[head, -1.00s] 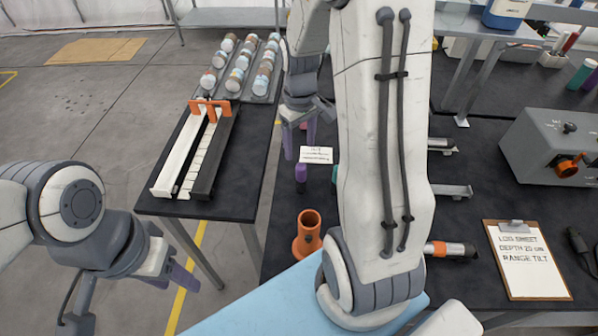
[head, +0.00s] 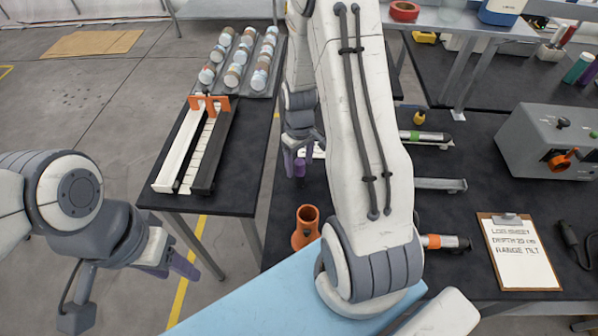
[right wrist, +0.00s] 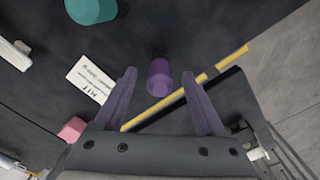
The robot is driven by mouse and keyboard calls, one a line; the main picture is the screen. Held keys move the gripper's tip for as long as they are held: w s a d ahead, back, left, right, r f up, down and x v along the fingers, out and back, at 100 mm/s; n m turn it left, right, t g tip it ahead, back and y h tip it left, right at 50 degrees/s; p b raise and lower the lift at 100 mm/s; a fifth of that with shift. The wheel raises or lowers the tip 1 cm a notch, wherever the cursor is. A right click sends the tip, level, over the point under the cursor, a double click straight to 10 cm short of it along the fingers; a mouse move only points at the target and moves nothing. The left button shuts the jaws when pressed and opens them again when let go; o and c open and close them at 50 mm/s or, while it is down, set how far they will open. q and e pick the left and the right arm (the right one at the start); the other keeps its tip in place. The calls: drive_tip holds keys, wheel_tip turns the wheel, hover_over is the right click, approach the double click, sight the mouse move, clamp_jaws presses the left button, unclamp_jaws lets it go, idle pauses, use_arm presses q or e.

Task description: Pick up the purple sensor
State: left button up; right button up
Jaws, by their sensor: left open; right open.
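The purple sensor (head: 299,168) is a small upright cylinder with a dark end on the black table, close to my right gripper (head: 303,160) in the head view. In the right wrist view the sensor (right wrist: 159,78) shows in the gap between the two purple fingertips of my right gripper (right wrist: 158,73). The fingers are spread, with space on both sides of the sensor. Whether the tips are level with it or above it is unclear. My left gripper (head: 178,270) is open and empty above the floor at the left.
A white card (right wrist: 91,79) and a teal cylinder (right wrist: 92,8) lie near the sensor. An orange holder (head: 305,230) stands nearer the front. A side table with a slotted rack (head: 206,150) is at the left. My right arm hides part of the table.

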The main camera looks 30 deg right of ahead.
clamp_jaws()
